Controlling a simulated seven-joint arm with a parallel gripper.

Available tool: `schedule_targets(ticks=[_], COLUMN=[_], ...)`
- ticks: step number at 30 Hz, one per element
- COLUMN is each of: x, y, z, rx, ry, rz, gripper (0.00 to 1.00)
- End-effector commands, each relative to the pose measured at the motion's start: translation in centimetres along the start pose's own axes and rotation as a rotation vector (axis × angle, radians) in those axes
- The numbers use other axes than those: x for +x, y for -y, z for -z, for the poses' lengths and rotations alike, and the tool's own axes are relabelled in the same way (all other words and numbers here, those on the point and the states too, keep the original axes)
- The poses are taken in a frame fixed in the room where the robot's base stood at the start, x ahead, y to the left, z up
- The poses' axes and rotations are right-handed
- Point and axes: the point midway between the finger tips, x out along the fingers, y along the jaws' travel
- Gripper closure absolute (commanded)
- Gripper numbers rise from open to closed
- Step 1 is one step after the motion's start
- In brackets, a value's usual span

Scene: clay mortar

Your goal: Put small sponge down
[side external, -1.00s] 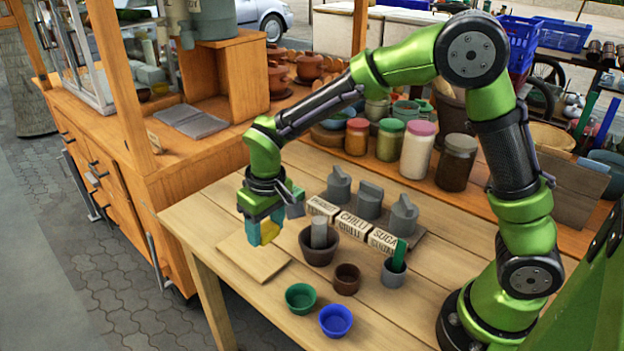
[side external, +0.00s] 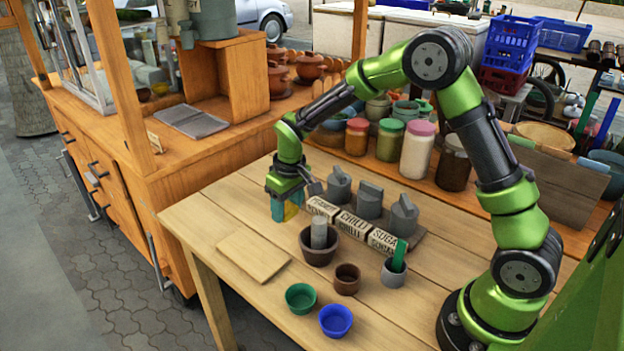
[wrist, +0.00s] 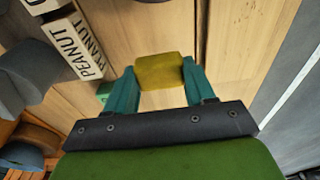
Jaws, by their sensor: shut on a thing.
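The small yellow sponge (wrist: 160,71) is pinched between the teal fingers of my gripper (wrist: 158,85) in the wrist view. In the side view my gripper (side external: 284,211) points down over the back left part of the wooden table (side external: 225,205), left of the labelled blocks. Only a bit of the sponge (side external: 291,211) shows there, partly hidden by the fingers. It is low, near the tabletop; I cannot tell whether it touches. A flat wooden board (side external: 253,255) lies bare in front of my gripper.
Labelled blocks (side external: 353,228) and grey weights (side external: 370,200) stand just right of my gripper. A brown mortar (side external: 319,249), a small brown bowl (side external: 347,278), a green bowl (side external: 300,297), a blue bowl (side external: 336,320) and a grey cup (side external: 393,273) stand farther forward. The left back tabletop is clear.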

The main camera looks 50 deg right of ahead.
Motion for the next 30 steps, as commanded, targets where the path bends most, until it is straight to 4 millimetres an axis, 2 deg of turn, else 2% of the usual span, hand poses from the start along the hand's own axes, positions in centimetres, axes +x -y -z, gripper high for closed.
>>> schedule_targets(ticks=[11, 23, 24, 28, 30], x=[4.3, 4.8, 4.8, 4.8, 4.8], y=[0.0, 0.0, 0.0, 0.0, 0.0], z=[-0.6, -0.6, -0.6, -0.6, -0.6], rx=[0.001, 0.001, 0.001, 0.001, 0.001], ry=[0.002, -0.001, -0.002, -0.001, -0.001], rz=[0.000, 0.000, 0.000, 0.000, 0.000], gripper=[0.79, 0.79, 0.43, 0.23, 0.21])
